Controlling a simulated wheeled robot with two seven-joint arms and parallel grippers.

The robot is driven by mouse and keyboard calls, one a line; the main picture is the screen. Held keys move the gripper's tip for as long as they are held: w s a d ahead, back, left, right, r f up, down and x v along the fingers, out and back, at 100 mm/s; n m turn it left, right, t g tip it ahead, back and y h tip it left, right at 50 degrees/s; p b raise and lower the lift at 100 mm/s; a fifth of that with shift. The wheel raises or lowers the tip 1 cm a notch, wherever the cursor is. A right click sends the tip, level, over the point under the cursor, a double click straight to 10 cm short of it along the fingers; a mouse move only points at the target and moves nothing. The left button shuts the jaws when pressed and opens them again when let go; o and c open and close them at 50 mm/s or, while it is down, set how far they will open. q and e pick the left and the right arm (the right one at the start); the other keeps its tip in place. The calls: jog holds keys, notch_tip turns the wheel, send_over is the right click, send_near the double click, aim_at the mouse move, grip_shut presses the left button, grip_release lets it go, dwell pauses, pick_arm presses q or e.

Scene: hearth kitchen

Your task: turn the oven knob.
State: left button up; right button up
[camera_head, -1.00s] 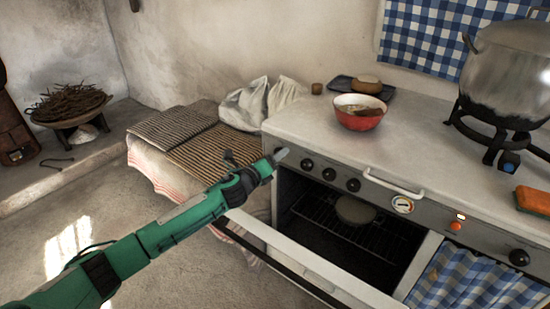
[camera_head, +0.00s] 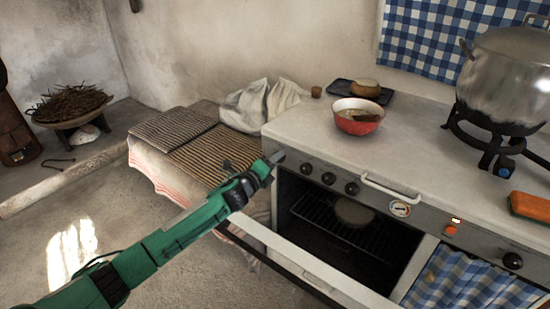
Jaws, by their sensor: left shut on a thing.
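The oven front (camera_head: 430,221) carries a row of black knobs at the left of its panel. Three show clearly, such as the knob (camera_head: 306,168) nearest my gripper, and another black knob (camera_head: 512,260) sits at the far right. My left gripper (camera_head: 277,158) is at the left end of the row, shut on a knob there. Its fingers hide that knob, so its angle cannot be seen. The oven door (camera_head: 318,273) hangs open, showing a rack and a round pale thing (camera_head: 354,211) inside. My right gripper is not in view.
A red bowl (camera_head: 358,122) and a dark tray (camera_head: 343,88) stand on the stove top. A large pot (camera_head: 505,75) sits on a burner at the right. A towel rail (camera_head: 391,190) sticks out beside the knobs. A bench with striped mats (camera_head: 205,150) is at the left.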

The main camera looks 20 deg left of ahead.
pick_arm(q)
jog(key=shift+n+p, duration=2.7)
jog(key=shift+n, duration=2.2)
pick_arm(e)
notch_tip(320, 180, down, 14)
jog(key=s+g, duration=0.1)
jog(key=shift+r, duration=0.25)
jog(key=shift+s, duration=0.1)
pick_arm(q)
jog(key=o, duration=1)
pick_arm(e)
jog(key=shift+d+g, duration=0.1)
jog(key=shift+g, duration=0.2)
pick_arm(q)
jog(key=v, duration=1.4)
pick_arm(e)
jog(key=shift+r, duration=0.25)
pick_arm(q)
jog(key=shift+w, duration=0.1)
